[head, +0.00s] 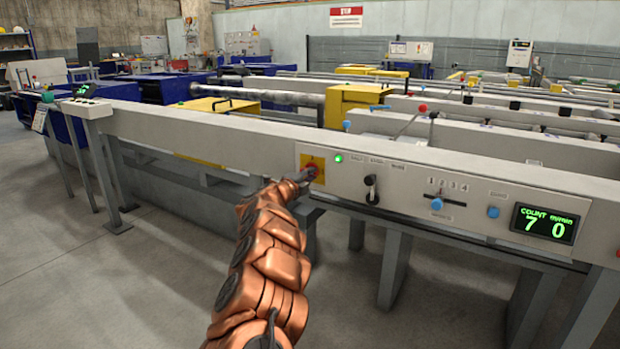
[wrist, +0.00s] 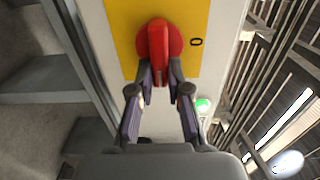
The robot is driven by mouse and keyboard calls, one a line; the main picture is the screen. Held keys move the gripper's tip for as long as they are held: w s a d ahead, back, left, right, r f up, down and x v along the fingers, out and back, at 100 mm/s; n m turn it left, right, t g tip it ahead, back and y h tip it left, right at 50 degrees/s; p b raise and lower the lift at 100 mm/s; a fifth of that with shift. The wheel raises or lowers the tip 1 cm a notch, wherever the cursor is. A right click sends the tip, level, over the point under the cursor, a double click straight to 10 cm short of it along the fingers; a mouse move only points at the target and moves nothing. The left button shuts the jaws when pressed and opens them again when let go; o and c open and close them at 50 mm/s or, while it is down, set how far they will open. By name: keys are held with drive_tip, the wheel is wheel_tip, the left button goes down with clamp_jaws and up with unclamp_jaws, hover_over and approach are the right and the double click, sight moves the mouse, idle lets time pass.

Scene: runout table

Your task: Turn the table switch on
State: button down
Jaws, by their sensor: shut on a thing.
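The table switch is a red rotary knob (head: 312,169) on a yellow plate (head: 318,160), set in the front panel of the long grey table. In the wrist view the red knob (wrist: 158,38) has a raised grip bar lying along the picture's vertical. A "0" mark stands on the yellow plate (wrist: 122,25) to the right of the knob. My gripper (wrist: 160,82) is shut on the near end of the bar, with a fingertip on each side. In the head view my gripper (head: 301,176) reaches the knob and partly hides it.
A green lamp (head: 338,158) is lit beside the plate. Along the panel sit a black handle (head: 371,188), a blue slider knob (head: 437,204), a blue button (head: 493,212) and a display (head: 545,224) reading count 7 and 0. The floor (head: 110,270) in front is clear.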

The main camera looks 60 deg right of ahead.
drive_tip(key=shift+f, duration=0.15)
drive_tip(key=c, duration=1.1)
unclamp_jaws()
drive_tip(key=shift+s+a, duration=0.15)
drive_tip(key=shift+a, duration=2.85)
drive_tip(key=shift+s+a, duration=0.1)
drive_tip(key=shift+a, duration=2.9)
drive_tip(key=shift+r, duration=0.2)
